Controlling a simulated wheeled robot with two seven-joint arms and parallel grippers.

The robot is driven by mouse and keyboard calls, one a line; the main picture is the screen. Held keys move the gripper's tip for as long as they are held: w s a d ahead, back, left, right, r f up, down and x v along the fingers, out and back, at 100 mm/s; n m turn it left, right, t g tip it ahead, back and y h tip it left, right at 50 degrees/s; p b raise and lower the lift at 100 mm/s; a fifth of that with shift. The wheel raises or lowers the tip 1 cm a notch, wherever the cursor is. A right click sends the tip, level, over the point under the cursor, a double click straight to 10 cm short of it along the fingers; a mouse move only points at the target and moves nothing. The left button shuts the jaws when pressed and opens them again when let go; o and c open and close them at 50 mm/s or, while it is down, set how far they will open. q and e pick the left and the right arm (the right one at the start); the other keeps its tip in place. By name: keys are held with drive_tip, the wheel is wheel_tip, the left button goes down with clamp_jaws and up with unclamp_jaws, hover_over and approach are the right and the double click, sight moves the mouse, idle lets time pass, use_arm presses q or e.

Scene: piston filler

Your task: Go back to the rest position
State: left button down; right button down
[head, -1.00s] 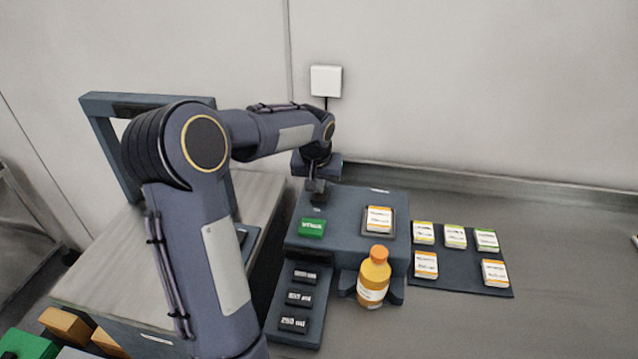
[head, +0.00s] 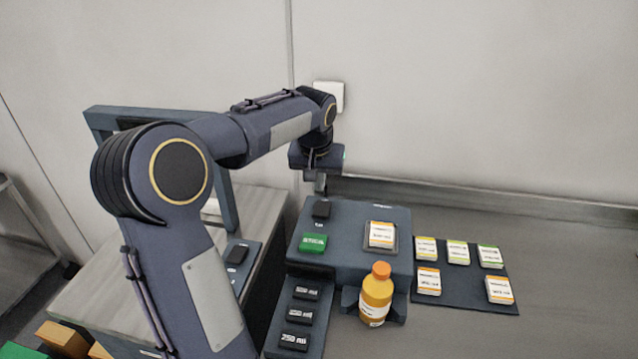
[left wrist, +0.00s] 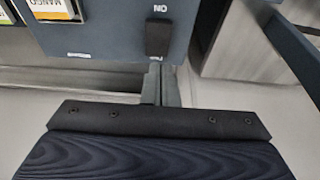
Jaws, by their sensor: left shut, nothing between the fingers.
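My left gripper (head: 320,186) is shut and empty. In the head view it hangs just above the back left part of the filler's blue-grey box (head: 350,212), near a black switch (head: 321,209). In the left wrist view the shut fingers (left wrist: 160,84) point at the same black switch (left wrist: 159,38), which has "ON" lettering beside it. From these views I cannot tell the exact gap between fingertips and switch. My right gripper is not in view.
A green button (head: 312,242) and a label card (head: 381,235) are on the box. An orange bottle (head: 376,296) stands in front. Black volume blocks (head: 300,315) lie at the front left. A dark mat (head: 465,297) with several cards lies right. A grey frame (head: 100,125) stands left.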

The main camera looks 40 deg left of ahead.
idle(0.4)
use_arm(q)
drive_tip(key=s+d+f+m+t+h, duration=0.1)
drive_tip(key=s+d+f+m+h, duration=0.1)
drive_tip(key=s+d, duration=0.8)
drive_tip(key=s+d+f+m+t+h, duration=0.1)
drive_tip(key=s+d+f+m+h, duration=0.1)
drive_tip(key=s+d, duration=0.9)
drive_tip(key=s+h, duration=0.1)
drive_tip(key=s, duration=0.1)
drive_tip(key=shift+s+d+f+t, duration=0.2)
drive_tip(key=shift+s+f+t, duration=0.05)
drive_tip(key=shift+s+t, duration=0.15)
